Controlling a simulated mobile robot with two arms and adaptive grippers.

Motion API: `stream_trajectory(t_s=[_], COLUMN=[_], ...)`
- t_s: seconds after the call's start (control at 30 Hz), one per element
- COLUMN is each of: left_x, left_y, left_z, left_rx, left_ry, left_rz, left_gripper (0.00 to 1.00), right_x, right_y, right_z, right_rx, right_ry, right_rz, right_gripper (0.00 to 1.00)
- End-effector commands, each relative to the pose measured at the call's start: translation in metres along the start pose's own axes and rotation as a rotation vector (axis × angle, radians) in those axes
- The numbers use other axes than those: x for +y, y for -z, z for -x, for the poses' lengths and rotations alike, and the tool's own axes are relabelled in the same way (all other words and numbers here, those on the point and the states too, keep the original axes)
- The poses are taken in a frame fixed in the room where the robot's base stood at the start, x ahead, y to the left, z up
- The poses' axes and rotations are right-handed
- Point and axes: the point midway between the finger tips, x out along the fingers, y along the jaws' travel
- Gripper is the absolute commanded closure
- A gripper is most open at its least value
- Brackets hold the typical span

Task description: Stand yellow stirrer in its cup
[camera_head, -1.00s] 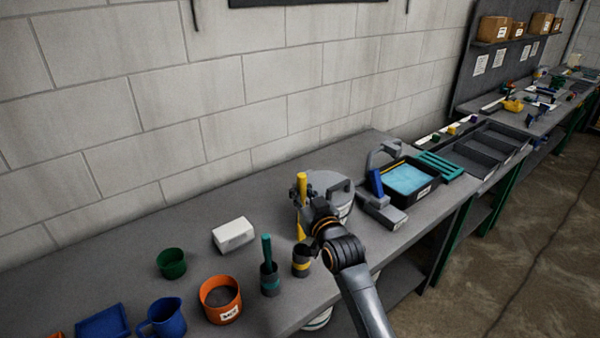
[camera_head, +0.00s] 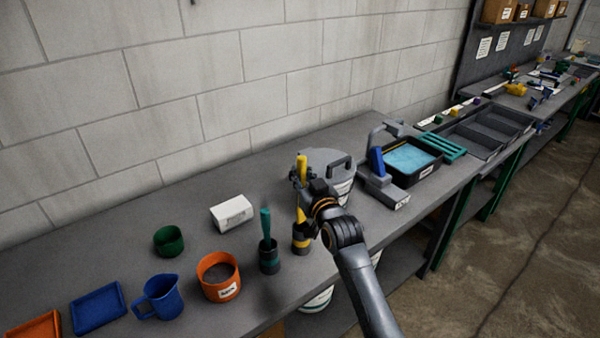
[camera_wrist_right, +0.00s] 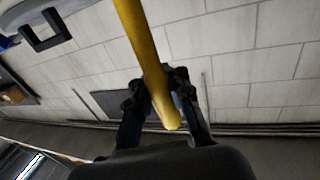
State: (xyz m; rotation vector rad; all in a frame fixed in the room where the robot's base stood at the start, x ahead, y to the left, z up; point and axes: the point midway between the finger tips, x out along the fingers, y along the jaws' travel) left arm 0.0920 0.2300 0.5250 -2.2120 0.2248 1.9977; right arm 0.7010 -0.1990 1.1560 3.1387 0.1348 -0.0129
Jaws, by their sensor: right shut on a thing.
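The yellow stirrer (camera_head: 302,166) stands nearly upright in my right gripper (camera_head: 303,184), which is shut on it. In the right wrist view the stirrer (camera_wrist_right: 148,45) runs between the fingers of the right gripper (camera_wrist_right: 158,84). Its cup, dark with a yellow band (camera_head: 301,243), stands on the bench directly below. The stirrer's lower end meets the cup's mouth in the head view; I cannot tell whether it is inside or just above. My left gripper is not in view.
A dark cup (camera_head: 269,262) with a teal stirrer (camera_head: 265,224) stands just left. An orange pot (camera_head: 217,284), a blue jug (camera_head: 160,299), a green cup (camera_head: 169,241) and a white box (camera_head: 231,213) are further left. A lidded bucket (camera_head: 342,188) stands close behind my gripper.

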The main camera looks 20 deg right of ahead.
Motion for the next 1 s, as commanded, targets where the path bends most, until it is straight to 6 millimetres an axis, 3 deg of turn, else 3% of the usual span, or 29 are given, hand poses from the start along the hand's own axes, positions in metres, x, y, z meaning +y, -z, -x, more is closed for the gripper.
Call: stream_trajectory(t_s=[0.03, 0.7, 1.0], left_x=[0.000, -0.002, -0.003], left_y=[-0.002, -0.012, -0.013], left_z=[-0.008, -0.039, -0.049], left_rx=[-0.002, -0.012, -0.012], left_ry=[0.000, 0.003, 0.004], left_rz=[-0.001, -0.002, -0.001], left_gripper=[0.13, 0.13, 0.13], right_x=[0.000, 0.000, 0.000], right_y=[-0.008, -0.061, -0.077], right_z=[0.000, -0.001, -0.001], right_rx=[0.000, -0.001, 0.001], right_ry=[0.000, 0.001, 0.001], right_rz=[-0.001, 0.002, 0.001], right_gripper=[1.00, 1.00, 1.00])
